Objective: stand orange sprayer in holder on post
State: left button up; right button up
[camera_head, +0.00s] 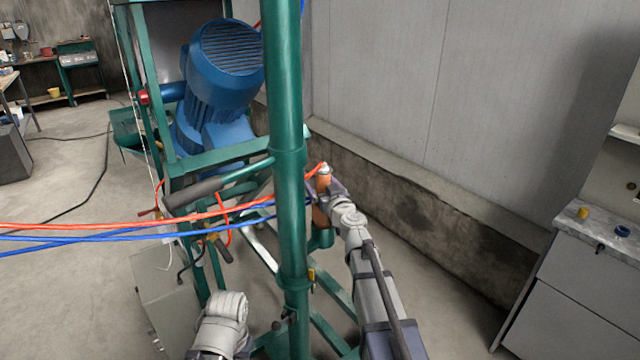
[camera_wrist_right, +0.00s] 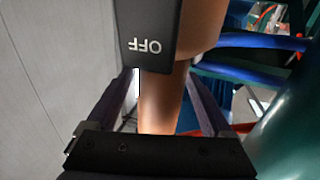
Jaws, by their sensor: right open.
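The orange sprayer (camera_head: 322,181) is upright just right of the green post (camera_head: 288,130) in the head view. Its lower end meets the green holder (camera_head: 321,239) on the post and appears to sit in it; the post and gripper hide part of the contact. My right gripper (camera_head: 328,190) is at the sprayer's body.
Red hose (camera_head: 100,226) and blue hose (camera_head: 100,238) run left from near the sprayer, across the post. A blue motor (camera_head: 222,75) on a green frame stands behind left. A grey cabinet (camera_head: 575,290) is at right. Floor between wall and cabinet is clear.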

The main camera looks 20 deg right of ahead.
jog(key=shift+s, duration=0.15)
jog(key=s, duration=0.7)
jog(key=shift+s+d, duration=0.25)
jog(key=shift+d, duration=0.1)
